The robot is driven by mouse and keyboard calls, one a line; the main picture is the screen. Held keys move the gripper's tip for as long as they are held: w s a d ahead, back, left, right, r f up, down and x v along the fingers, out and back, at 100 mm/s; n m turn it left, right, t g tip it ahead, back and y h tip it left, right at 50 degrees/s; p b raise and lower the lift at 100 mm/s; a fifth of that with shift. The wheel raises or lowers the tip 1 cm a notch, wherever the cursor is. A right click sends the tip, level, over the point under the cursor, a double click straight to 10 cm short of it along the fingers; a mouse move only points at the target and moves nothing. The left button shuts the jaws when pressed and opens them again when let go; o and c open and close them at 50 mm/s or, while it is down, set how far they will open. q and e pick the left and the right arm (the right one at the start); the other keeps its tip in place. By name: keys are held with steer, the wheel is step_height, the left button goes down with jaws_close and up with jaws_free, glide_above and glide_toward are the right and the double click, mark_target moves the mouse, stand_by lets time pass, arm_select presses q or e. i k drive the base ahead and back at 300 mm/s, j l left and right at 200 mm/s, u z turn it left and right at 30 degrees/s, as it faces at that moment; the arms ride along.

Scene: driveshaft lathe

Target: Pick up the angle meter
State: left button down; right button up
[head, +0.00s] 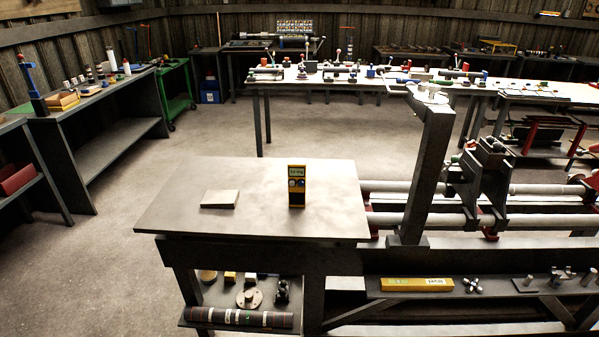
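The angle meter (297,186) is a small yellow and black device with a display at its top. It stands upright on the grey table top (255,215) at the left end of the lathe, right of the table's middle. Nothing touches it from the sides. Neither of my grippers shows in the head view.
The lathe's post (430,165) and rails (410,219) stand to the right. A lower shelf (215,321) holds several parts. Open floor (130,240) lies to the left.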

mark_target(297, 167)
steer(key=i+l, duration=0.7)
steer(key=u, duration=0.05)
